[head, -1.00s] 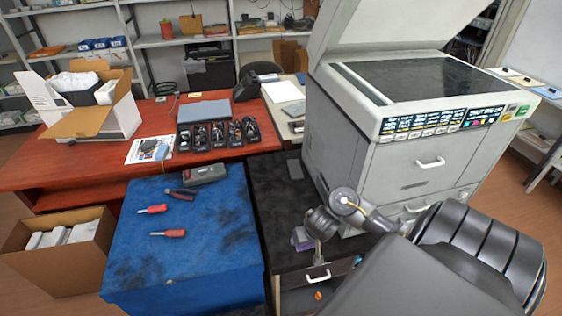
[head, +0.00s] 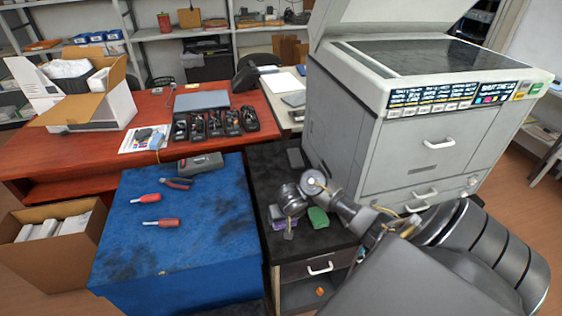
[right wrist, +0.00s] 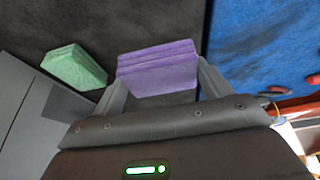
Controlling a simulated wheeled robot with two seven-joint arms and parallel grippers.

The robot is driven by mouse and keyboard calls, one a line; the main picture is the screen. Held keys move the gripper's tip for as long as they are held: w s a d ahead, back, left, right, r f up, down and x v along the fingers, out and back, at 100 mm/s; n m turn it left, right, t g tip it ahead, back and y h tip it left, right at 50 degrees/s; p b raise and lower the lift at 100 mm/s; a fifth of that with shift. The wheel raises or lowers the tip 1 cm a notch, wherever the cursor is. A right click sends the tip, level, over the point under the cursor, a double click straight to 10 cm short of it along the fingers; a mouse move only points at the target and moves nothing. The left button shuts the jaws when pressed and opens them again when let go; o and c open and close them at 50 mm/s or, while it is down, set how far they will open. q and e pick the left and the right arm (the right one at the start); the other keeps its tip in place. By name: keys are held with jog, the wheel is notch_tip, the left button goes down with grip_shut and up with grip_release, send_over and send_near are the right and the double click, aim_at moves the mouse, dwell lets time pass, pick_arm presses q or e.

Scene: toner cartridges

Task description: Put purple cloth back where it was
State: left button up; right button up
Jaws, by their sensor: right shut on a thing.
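The purple cloth (right wrist: 158,66) is a folded, layered pad between the two fingers of my right gripper (right wrist: 162,88), which is shut on it. In the head view the purple cloth (head: 280,222) shows partly behind my right gripper (head: 287,230), over the dark top of the cabinet (head: 275,172). I cannot tell whether the cloth touches that top. A folded green cloth (head: 318,217) lies on the cabinet top just right of the gripper. It also shows left of the purple cloth in the right wrist view (right wrist: 75,67). My left gripper is not in view.
A large grey copier (head: 400,140) stands right of the cabinet top. A blue-covered table (head: 190,240) with two red screwdrivers (head: 160,223), pliers (head: 178,183) and a grey case (head: 200,165) is at left.

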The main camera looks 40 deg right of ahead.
aim_at(281, 223)
jog(key=shift+w+f, duration=0.4)
jog(key=f+b, duration=0.1)
jog(key=f, duration=0.1)
jog(key=f+b, duration=0.1)
jog(key=shift+w+f+b, duration=0.2)
jog(key=shift+w+b, duration=0.1)
jog(key=shift+f, duration=0.25)
jog(key=shift+f, duration=0.15)
jog(key=o, duration=1)
jog(key=shift+c, duration=0.2)
